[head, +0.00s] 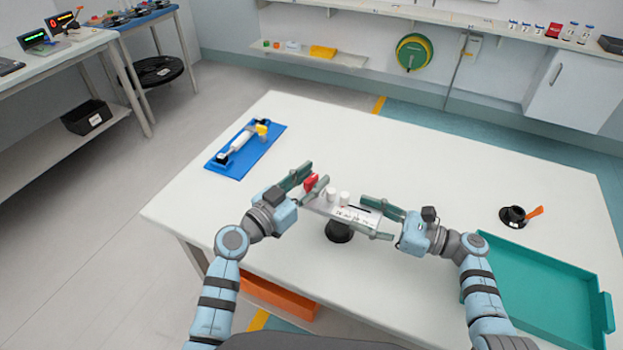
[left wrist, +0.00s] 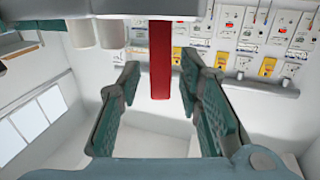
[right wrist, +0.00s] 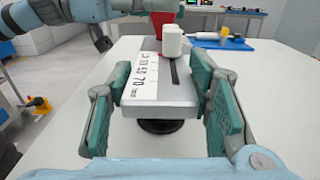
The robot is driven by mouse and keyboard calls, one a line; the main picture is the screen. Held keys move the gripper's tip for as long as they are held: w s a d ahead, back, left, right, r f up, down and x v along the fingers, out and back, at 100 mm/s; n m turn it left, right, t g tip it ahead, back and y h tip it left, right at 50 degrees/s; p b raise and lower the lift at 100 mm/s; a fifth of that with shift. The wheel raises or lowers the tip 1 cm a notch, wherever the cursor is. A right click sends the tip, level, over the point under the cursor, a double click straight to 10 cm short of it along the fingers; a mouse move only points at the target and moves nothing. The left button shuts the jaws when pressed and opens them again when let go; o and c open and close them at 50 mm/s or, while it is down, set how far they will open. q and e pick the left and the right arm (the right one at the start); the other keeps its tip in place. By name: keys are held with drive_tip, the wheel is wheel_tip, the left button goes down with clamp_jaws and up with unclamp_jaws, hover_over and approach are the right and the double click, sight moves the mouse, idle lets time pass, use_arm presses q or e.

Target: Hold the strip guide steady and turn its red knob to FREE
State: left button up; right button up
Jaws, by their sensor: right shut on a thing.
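The strip guide (head: 340,212) is a pale block with a printed scale, a dark slot and two white rollers, on a round dark base (head: 339,232). My right gripper (head: 368,216) is shut on its near end, one finger on each side, as the right wrist view (right wrist: 165,105) also shows. The red knob (head: 311,181) is at the guide's left end. My left gripper (head: 305,180) is open around it; in the left wrist view the red knob (left wrist: 160,60) hangs between the fingers with gaps on both sides. I cannot read the knob's setting.
A blue tray (head: 222,166) with a white and yellow device lies at the table's left. A teal tray (head: 540,290) is at the right. A black round item with an orange handle (head: 513,214) stands behind it. The table's far middle is clear.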

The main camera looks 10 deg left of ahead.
use_arm(q)
clamp_jaws()
drive_tip(key=shift+g+h, duration=0.3)
drive_tip(key=shift+h, duration=0.1)
drive_tip(key=m+g+h, duration=0.2)
drive_tip(key=shift+f+m+g+h, duration=0.1)
drive_tip(key=shift+m+g+h, duration=0.2)
drive_tip(key=shift+m+h, duration=0.1)
drive_tip(key=shift+m+g+h, duration=1.2)
drive_tip(key=shift+m+g, duration=0.3)
drive_tip(key=shift+g, duration=0.3)
drive_tip(key=shift+s+d, duration=0.1)
unclamp_jaws()
